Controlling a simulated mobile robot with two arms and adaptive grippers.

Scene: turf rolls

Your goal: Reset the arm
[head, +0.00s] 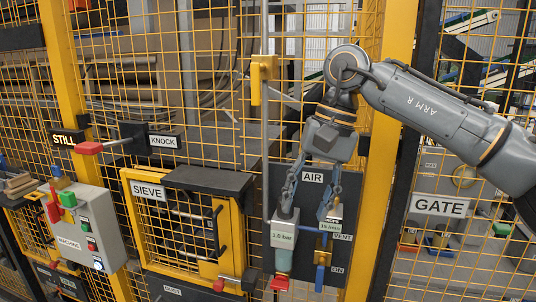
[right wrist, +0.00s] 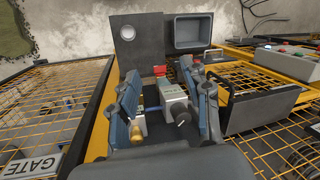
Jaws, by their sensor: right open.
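My right gripper (head: 307,208) hangs from the grey arm marked ARM R, in front of the AIR panel (head: 312,177). It points down with its two fingers spread apart, one on each side. In the right wrist view the open gripper (right wrist: 168,108) has a grey box with a dark knob (right wrist: 177,102) and a brass-coloured part (right wrist: 136,132) showing between its fingers. I cannot tell whether the fingers touch anything. A blue handle (head: 320,277) is near the VENT and ON labels, and a red end (head: 280,282) shows below the left finger. My left gripper is out of view.
A yellow mesh fence stands all around the panel. To the left are the SIEVE door (head: 180,225), the red KNOCK handle (head: 89,148) and a grey MACHINE box (head: 84,232) with buttons. The GATE sign (head: 438,206) is on the right mesh. A yellow latch (head: 261,75) sits above.

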